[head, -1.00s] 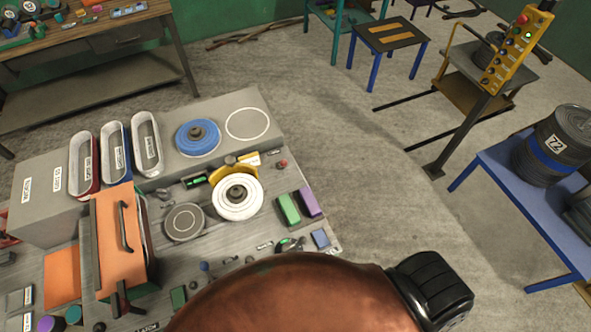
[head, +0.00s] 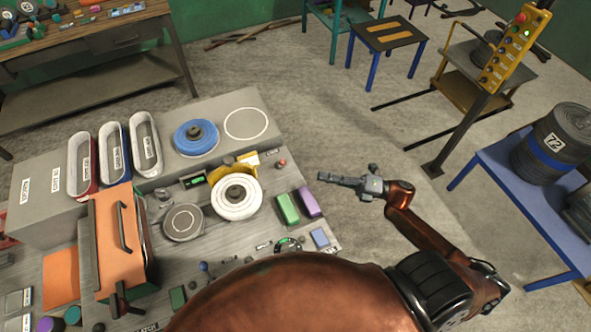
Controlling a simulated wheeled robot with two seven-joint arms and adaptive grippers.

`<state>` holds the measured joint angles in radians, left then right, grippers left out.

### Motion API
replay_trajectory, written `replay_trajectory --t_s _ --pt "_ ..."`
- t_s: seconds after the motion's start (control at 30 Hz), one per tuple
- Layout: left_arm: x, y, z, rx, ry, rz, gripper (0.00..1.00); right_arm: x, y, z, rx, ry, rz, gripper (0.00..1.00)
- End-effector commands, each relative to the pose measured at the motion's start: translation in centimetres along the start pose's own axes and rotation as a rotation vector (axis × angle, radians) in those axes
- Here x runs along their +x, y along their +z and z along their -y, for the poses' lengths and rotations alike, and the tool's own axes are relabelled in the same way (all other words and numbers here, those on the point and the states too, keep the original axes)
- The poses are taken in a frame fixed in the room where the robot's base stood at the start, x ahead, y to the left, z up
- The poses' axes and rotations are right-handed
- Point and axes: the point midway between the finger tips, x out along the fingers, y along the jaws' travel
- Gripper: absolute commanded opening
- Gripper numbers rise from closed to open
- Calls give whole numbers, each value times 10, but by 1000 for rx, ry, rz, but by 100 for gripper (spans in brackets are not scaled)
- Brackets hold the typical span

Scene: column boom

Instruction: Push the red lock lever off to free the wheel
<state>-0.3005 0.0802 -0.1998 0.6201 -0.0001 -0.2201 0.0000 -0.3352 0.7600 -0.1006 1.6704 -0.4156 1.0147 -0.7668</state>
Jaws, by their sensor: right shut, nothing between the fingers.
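A white wheel (head: 236,197) with a dark hub sits in a yellow guard (head: 225,171) on the grey bench. A small red piece (head: 281,163) stands at the bench's right side, right of the wheel; I cannot tell whether it is the lock lever. My right gripper (head: 322,176) is shut and empty. It points left, above and beyond the bench's right edge, apart from the wheel and the red piece. My left gripper is not in view.
A green block (head: 288,208) and a purple block (head: 307,202) lie right of the wheel. A blue disc (head: 195,137) lies on the raised slab behind it. A blue table (head: 500,180) with a drum (head: 553,143) stands at right. Open floor lies between.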

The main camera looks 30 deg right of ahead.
Motion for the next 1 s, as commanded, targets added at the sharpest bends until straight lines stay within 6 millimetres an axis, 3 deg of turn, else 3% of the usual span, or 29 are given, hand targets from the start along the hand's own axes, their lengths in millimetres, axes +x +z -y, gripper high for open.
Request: replay_trajectory --t_s 0.37,0.8,1.0 --pt "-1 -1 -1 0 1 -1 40 4 0 0 2 1 2 0" --pt "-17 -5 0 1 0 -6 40 75 1 -2 3 3 2 0" --pt "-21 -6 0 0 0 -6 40 96 1 0 4 0 2 0"
